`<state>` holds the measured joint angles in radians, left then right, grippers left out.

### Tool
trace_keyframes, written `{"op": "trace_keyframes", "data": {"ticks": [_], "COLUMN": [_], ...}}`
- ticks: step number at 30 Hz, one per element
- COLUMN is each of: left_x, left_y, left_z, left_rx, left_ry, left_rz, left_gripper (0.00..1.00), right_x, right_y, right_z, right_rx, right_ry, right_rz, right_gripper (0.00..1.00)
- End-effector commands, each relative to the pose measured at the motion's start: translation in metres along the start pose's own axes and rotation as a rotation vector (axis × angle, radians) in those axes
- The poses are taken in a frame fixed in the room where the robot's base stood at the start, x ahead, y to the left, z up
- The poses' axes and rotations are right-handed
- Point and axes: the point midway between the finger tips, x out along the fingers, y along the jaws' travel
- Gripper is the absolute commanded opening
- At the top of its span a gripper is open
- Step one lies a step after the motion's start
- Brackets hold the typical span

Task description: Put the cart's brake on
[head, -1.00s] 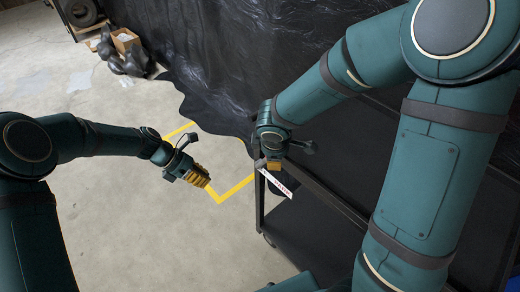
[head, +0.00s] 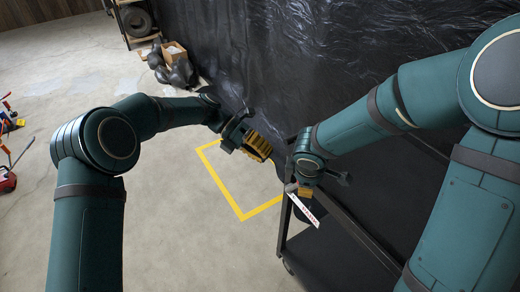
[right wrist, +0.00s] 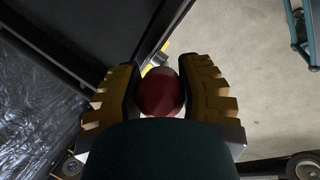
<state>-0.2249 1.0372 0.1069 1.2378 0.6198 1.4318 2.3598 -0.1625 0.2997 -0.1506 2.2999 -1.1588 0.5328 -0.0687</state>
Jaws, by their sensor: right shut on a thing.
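The cart (head: 345,222) is a black metal frame with dark shelves at the lower right of the head view. My right gripper (head: 306,192) is at its near-left corner. A white strip with red lettering (head: 304,210) hangs just below it. In the right wrist view my right gripper (right wrist: 162,90) is shut on a red round knob (right wrist: 162,95), which shows between the yellow fingers. The knob's lower part is hidden by my gripper body. My left gripper (head: 258,146) is in the air left of the cart, near the black sheeting, with nothing visible in it; its finger gap is unclear.
A yellow floor outline (head: 240,214) lies left of the cart. Black plastic sheeting (head: 290,60) hangs behind. A cardboard box (head: 173,51), tyres (head: 137,20) and black bags stand at the back. A red object (head: 6,180) is at the far left. The floor between is clear.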

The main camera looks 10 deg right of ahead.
Motion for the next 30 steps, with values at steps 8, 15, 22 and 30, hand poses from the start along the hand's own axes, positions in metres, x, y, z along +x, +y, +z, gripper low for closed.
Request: {"op": "trace_keyframes", "data": {"ticks": [8,15,22,30], "left_x": [0.056,0.087,0.097,0.097], "left_y": [0.0,0.0,0.0,0.0], "left_z": [-0.001,-0.001,0.0,0.0], "left_rx": [0.001,0.001,0.002,0.002], "left_ry": [0.003,0.001,0.0,0.0], "left_rz": [-0.001,0.0,0.001,0.001], "left_gripper": [0.0,0.0,0.0,0.0], "right_x": [0.0,0.0,0.0,0.0], "right_y": [0.0,0.0,0.0,0.0], "right_z": [0.0,0.0,0.0,0.0], "right_rx": [0.0,0.0,0.0,0.0], "right_ry": [0.001,0.0,0.0,0.0], "right_rz": [0.0,0.0,0.0,0.0], "right_gripper": [0.0,0.0,0.0,0.0]}}
